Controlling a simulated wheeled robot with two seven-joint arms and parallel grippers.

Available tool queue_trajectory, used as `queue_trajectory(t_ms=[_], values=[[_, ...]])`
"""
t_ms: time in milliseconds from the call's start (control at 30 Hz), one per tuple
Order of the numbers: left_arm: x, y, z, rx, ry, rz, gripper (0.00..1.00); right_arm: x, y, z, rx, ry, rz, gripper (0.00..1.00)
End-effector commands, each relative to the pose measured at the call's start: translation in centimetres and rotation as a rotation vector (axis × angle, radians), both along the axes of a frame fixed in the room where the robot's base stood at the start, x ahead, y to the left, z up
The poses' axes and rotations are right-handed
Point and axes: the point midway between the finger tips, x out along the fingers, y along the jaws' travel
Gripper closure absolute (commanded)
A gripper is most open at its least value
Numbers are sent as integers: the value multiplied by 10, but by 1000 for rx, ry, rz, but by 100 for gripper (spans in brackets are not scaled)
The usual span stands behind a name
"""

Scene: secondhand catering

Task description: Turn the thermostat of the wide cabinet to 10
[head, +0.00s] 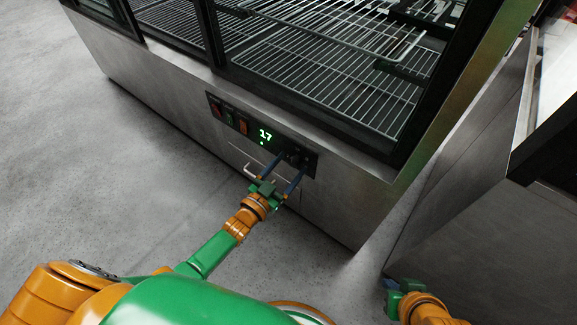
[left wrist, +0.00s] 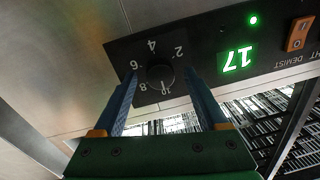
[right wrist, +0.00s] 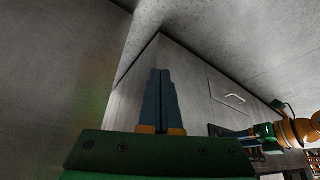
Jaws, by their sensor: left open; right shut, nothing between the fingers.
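The wide cabinet (head: 200,85) has a dark control panel (head: 223,106) low on its steel front, with a green display (head: 265,135) reading 17. The thermostat knob (left wrist: 158,77) is a round dark dial with 2, 4, 6, 8 and 10 around it in the left wrist view, upside down. Its pointer setting is too dark to tell. My left gripper (head: 292,164) is open at the panel, its fingers on either side of the knob; contact cannot be told. My right gripper (right wrist: 161,72) is shut and empty, away from the panel, low at right in the head view.
Switches (head: 230,118) sit left of the display. A pale handle (head: 252,171) sticks out just below the panel, close to my left gripper. Another steel unit (head: 480,200) stands at the right, across a narrow gap. The floor (head: 110,190) at left is clear.

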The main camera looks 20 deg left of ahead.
Motion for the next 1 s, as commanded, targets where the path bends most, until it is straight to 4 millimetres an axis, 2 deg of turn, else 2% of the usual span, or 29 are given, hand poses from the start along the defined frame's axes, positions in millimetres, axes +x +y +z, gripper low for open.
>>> queue_trajectory(t_ms=[200, 333, 433, 900, 1000], values=[[-28, 8, 3, 2, 4, 0, 25, -34, -9, -20, -31, 195, -12, 100], [-53, 16, 3, 1, 3, 1, 25, -29, -8, -40, -33, 203, -13, 100], [-64, 19, 2, 0, 1, 0, 25, -28, -8, -50, -34, 204, -14, 100], [-67, 20, 0, 0, 5, 2, 25, -27, -8, -54, -34, 203, -14, 100], [-67, 18, -13, 11, 104, 27, 25, -27, -8, -55, -34, 205, -14, 100]])
